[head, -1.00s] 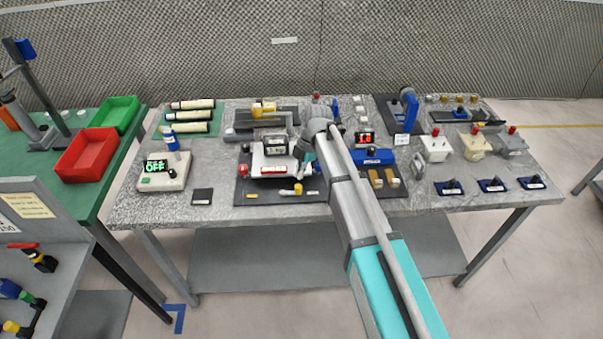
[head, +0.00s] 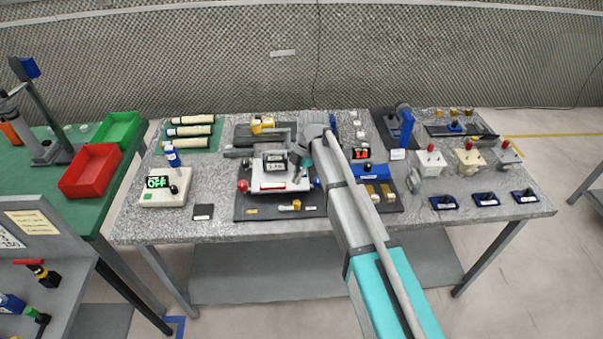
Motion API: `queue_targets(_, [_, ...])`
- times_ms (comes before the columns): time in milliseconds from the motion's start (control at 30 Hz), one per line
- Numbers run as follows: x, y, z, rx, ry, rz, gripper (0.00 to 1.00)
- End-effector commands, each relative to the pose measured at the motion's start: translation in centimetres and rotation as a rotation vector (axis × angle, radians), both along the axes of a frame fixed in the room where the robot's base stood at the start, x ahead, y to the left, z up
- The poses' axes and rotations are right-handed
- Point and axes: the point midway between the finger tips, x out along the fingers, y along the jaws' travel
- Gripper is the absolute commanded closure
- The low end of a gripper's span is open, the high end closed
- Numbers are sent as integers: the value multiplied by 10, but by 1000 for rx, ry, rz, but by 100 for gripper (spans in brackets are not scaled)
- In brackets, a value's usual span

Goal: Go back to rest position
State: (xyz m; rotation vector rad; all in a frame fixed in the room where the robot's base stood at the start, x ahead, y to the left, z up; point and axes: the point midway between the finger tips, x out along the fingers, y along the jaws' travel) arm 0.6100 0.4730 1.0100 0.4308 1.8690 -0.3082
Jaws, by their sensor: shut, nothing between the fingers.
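My arm reaches forward from the lower right over the speckled grey table (head: 228,229). My gripper (head: 299,172) is at the arm's far end, small and partly hidden by my wrist. It is shut with nothing visible held, and points down near the right side of a white device with a dark display (head: 273,184). Whether the fingertips touch the device cannot be told. The device stands on a dark plate (head: 250,211) in the middle of the table.
Left of the plate is a box reading OFF (head: 164,190). To the right are a blue block (head: 373,172), a blue upright tool (head: 406,128) and several switch boxes (head: 468,161). Red (head: 91,171) and green (head: 119,129) bins sit on the green table. Air above the tables is clear.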

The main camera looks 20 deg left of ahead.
Motion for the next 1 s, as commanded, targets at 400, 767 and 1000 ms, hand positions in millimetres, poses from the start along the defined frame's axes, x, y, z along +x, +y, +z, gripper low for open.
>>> queue_targets(400, [2, -18, -1, -21, -1, -74, 100])
queue_targets(767, [14, -125, -4, -154, 4, -588, 100])
queue_targets(1000, [13, -213, -6, -254, 13, -1036, 100])
